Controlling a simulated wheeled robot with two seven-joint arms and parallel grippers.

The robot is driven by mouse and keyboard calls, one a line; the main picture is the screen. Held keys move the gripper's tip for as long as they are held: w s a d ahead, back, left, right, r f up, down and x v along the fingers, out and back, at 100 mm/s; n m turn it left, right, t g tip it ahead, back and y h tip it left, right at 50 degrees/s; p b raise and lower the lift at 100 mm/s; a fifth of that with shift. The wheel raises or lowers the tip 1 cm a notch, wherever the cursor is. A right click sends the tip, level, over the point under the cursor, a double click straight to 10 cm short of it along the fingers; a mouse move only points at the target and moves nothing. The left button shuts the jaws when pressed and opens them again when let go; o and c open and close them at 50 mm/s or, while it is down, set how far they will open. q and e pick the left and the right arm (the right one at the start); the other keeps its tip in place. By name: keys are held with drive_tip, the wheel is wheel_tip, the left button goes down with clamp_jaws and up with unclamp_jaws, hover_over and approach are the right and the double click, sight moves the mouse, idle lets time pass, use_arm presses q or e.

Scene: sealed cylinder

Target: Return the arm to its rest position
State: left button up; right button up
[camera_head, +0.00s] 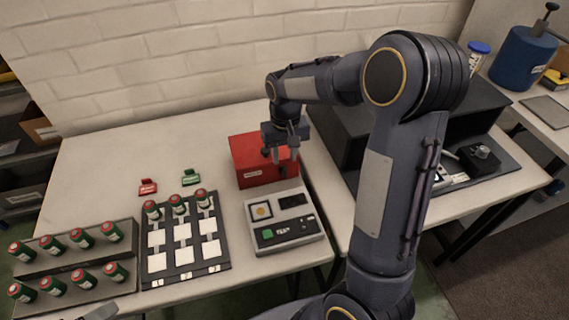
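My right arm rises from the bottom and bends over to the left. Its gripper (282,160) points down in front of the red box (252,172), hiding part of it. The two fingers look apart, with nothing seen between them. Whether they touch the box is hard to tell. A grey piece at the bottom left edge may be part of my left arm; its fingers cannot be made out.
A tester with a green button (284,222) stands below the red box. Left of it are a tray of white squares (183,240) with three cylinders, and racks (75,262) of green cylinders. Small red (148,187) and green (191,177) pieces lie behind. A dark open cabinet (345,125) stands right.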

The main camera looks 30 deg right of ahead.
drive_tip(key=shift+r, duration=0.85)
drive_tip(key=shift+s+r, duration=0.1)
drive_tip(key=shift+s, duration=0.05)
drive_tip(key=s+a+r+t+y, duration=0.1)
drive_tip(key=s+a+r+t, duration=0.1)
drive_tip(key=s, duration=0.9)
drive_tip(key=s+a+r+n+t+y, duration=0.1)
drive_tip(key=s+a+r+t+y, duration=0.1)
drive_tip(key=s+a, duration=0.4)
drive_tip(key=s+r+t, duration=0.1)
drive_tip(key=s+r, duration=0.1)
drive_tip(key=s, duration=0.3)
drive_tip(key=shift+s+r+t+y, duration=0.2)
drive_tip(key=shift+s+t+y, duration=0.05)
drive_tip(key=shift+t+y, duration=0.05)
